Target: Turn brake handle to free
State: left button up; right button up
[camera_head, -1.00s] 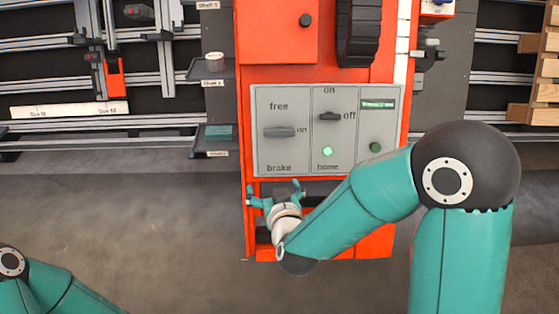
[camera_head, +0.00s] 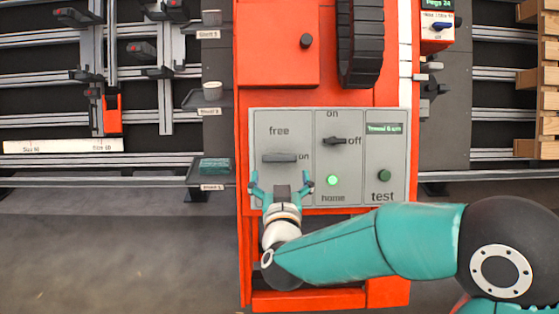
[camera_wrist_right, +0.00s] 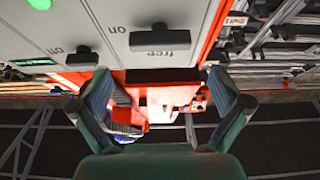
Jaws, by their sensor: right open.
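The brake handle (camera_head: 279,158) is a dark grey bar on the left section of the grey control panel (camera_head: 293,128). It lies horizontal, below the word "free" and beside the word "on". My right gripper (camera_head: 281,180) is open and empty, just below the handle in the head view, with its fingers spread to either side. It covers the lower label of that section. In the right wrist view the handle (camera_wrist_right: 160,38) shows upside down above the open fingers (camera_wrist_right: 158,76), apart from them. My left gripper is not in view.
A second dark switch (camera_head: 334,141), a lit green lamp (camera_head: 333,181) and a green test button (camera_head: 384,175) are to the handle's right. The orange cabinet (camera_head: 277,45) surrounds the panel. A shelf with a teal block (camera_head: 214,164) stands close on the left.

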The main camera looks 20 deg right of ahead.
aim_at(279, 160)
jog(key=b+x, duration=0.1)
jog(key=x, duration=0.7)
jog(key=shift+f, duration=0.1)
jog(key=c, duration=0.9)
